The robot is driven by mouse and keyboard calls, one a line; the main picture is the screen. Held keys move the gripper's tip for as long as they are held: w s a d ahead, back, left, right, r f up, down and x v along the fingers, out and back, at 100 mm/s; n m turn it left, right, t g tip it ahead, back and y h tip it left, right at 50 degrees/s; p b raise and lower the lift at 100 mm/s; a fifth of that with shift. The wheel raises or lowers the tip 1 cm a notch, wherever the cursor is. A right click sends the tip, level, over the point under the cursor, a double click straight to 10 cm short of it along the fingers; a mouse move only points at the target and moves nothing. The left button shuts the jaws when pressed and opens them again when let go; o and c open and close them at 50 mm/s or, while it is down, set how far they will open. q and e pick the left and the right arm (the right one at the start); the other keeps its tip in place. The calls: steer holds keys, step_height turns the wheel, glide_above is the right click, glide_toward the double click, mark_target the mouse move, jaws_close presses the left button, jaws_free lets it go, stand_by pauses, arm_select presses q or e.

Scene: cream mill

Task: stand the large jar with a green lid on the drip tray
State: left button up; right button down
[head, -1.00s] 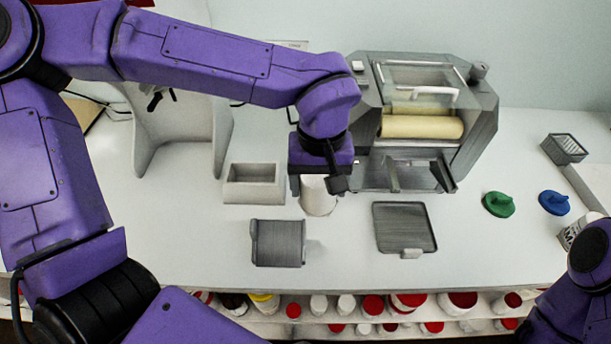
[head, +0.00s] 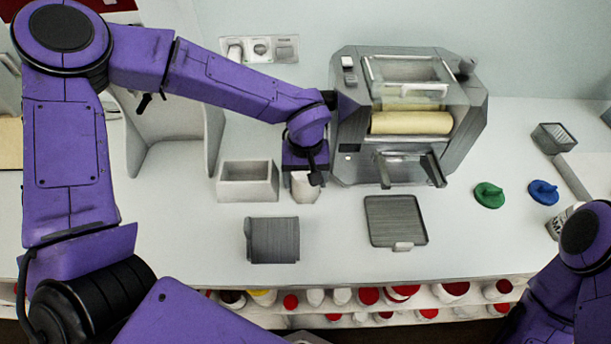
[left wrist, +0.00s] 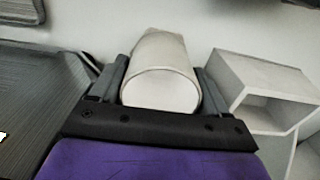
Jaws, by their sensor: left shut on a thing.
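My left gripper (head: 304,170) is shut on a plain white jar (head: 305,188), its fingers on either side. The left wrist view shows the jar's pale round end (left wrist: 160,90) between the fingers; no green lid shows on it. In the head view the gripper partly hides the jar, and I cannot tell if it touches the counter. A green lid-like piece (head: 489,195) lies on the counter at the right. The dark flat drip tray (head: 396,222) lies in front of the mill, right of the jar. My right gripper is out of view.
The grey mill (head: 410,120) with a cream roller stands behind the tray. An open pale box (head: 247,182) stands just left of the jar, and a ribbed grey block (head: 272,240) in front. A blue piece (head: 543,192) lies at the right. Counter between jar and tray is clear.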

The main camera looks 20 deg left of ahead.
arm_select(q)
steer(key=shift+s+f, duration=0.15)
steer(key=o, duration=0.7)
steer(key=shift+o, duration=0.2)
